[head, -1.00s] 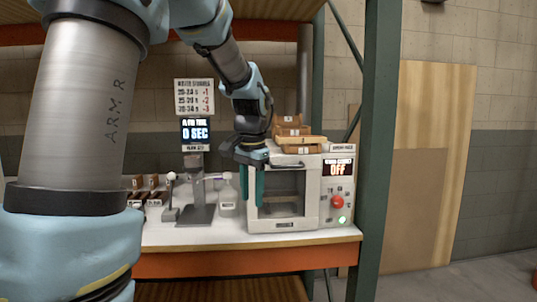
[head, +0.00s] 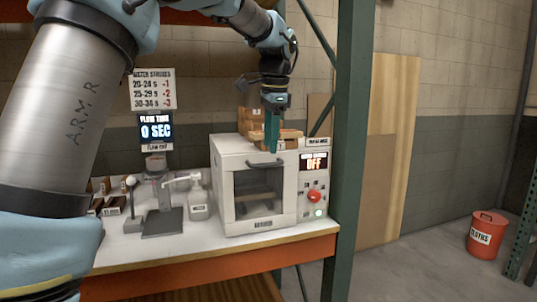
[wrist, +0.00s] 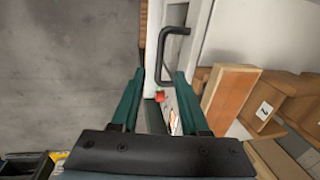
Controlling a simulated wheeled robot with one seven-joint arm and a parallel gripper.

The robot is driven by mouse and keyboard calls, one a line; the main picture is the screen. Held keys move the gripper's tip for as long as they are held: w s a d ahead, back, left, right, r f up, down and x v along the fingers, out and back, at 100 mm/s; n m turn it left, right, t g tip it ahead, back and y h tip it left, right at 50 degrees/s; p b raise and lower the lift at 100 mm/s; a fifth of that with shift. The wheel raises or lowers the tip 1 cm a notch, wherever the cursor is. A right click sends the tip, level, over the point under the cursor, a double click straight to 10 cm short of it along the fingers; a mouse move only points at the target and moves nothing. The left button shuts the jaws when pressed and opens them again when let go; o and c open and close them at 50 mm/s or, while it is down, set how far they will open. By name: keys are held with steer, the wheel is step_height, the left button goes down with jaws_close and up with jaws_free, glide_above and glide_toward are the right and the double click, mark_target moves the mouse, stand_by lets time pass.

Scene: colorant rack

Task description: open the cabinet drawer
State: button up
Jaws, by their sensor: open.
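The white cabinet (head: 225,160) stands on the bench in the head view. Its front has a dark window (head: 258,192) and a dark bar handle (head: 266,163) along the upper edge; the front looks closed. My gripper (head: 272,145) points down with teal fingers, overlapping the cabinet's top just above the handle; its exact depth is unclear. In the wrist view my gripper (wrist: 158,75) is open, with nothing between its fingertips. The handle (wrist: 178,31) shows beyond the fingertips, apart from them.
Wooden boxes (head: 250,120) sit on the cabinet's top, close to my gripper. A red knob (head: 314,196) and an "OFF" display (head: 313,162) are at the right. A bottle (head: 198,200) and a stand (head: 162,222) are left. A green post (head: 352,150) rises at the right.

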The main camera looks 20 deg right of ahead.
mark_target(270, 165)
steer(key=shift+w+f, duration=0.2)
steer(key=shift+f, duration=0.9)
steer(key=shift+w+f, duration=0.2)
steer(key=shift+f, duration=0.9)
jaws_close()
